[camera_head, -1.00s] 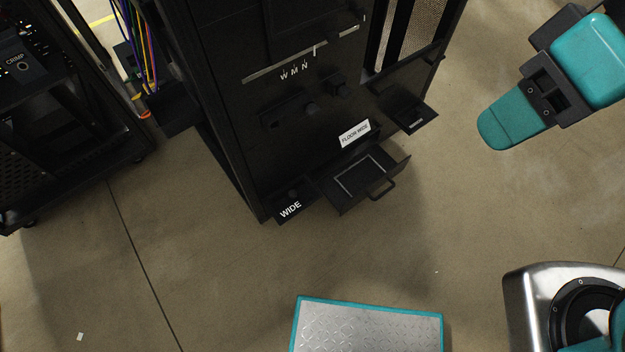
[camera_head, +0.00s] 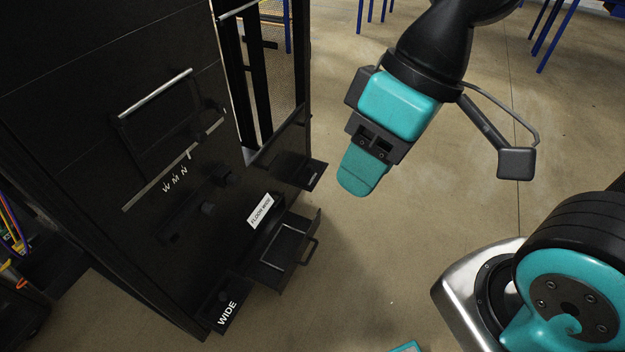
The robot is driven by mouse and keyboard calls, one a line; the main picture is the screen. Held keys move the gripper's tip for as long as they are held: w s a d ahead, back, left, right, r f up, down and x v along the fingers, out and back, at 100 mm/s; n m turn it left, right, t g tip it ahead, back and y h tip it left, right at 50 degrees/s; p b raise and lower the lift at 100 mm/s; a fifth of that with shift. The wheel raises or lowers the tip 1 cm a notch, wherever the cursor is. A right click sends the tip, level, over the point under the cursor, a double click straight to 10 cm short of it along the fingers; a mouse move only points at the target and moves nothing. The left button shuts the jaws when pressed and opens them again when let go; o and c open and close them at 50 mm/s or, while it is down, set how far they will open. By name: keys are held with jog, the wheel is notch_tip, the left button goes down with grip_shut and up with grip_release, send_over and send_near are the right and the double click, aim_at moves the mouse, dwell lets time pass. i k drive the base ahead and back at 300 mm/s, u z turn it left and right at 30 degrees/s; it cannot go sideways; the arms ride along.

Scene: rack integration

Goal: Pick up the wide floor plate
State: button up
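My gripper (camera_head: 364,172) hangs in the air right of the cabinet, pointing down. I see it side-on, with one teal finger pad showing; whether it is open or shut does not show, and no held object is visible. An open black drawer (camera_head: 310,245) with a handle sticks out low on the black cabinet, below a white label reading FLOOR WIDE (camera_head: 260,211). A thin rectangular outline shows inside the drawer; I cannot tell whether it is the wide floor plate. My gripper is up and right of the drawer, apart from it in the picture.
The tall black cabinet (camera_head: 75,110) fills the left. A black tray marked WIDE (camera_head: 227,312) and a small black shelf (camera_head: 314,176) jut from it. Coloured cables (camera_head: 12,235) hang at far left. Blue table legs (camera_head: 556,35) stand at the back. The concrete floor is clear between.

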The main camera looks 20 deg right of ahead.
aim_at(223, 303)
jog(key=z, duration=1.75)
jog(key=k, duration=0.6)
jog(key=u, duration=3.05)
jog(key=i, duration=0.5)
jog(key=u, duration=0.05)
